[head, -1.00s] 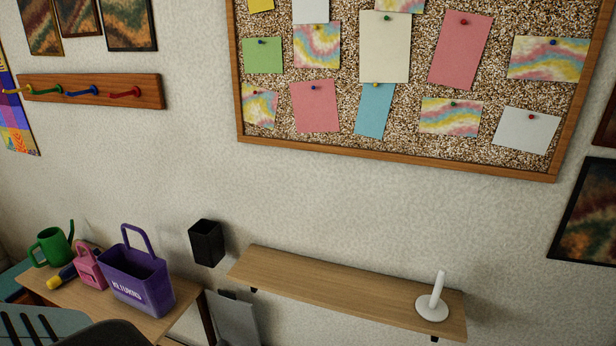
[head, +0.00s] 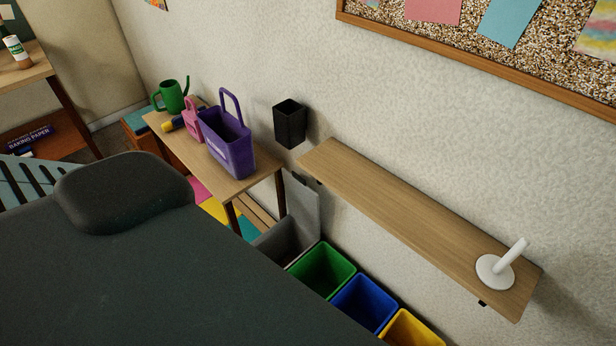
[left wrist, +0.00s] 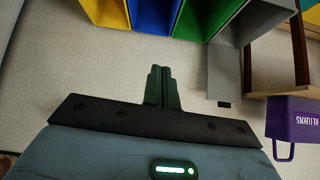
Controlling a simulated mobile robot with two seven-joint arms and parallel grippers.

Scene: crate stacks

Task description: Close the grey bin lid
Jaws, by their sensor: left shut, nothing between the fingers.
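The grey bin (head: 280,243) stands at the left end of a row of bins below the wall shelf, partly hidden by a dark part of my own body. Its grey lid (head: 304,204) is open, standing upright near the wall. In the left wrist view, which shows the scene upside down, the lid (left wrist: 222,82) appears right of my fingers, with a small dark piece at its edge. My left gripper (left wrist: 161,72) is shut and empty, in front of the pale wall and apart from the lid. My right gripper is in neither view.
Green (head: 324,270), blue (head: 364,303) and yellow (head: 412,332) open bins continue the row. A wooden shelf (head: 400,210) with a white stand (head: 497,268) overhangs them. A small table beside the grey bin holds a purple basket (head: 238,158). A black wall holder (head: 290,125) hangs above.

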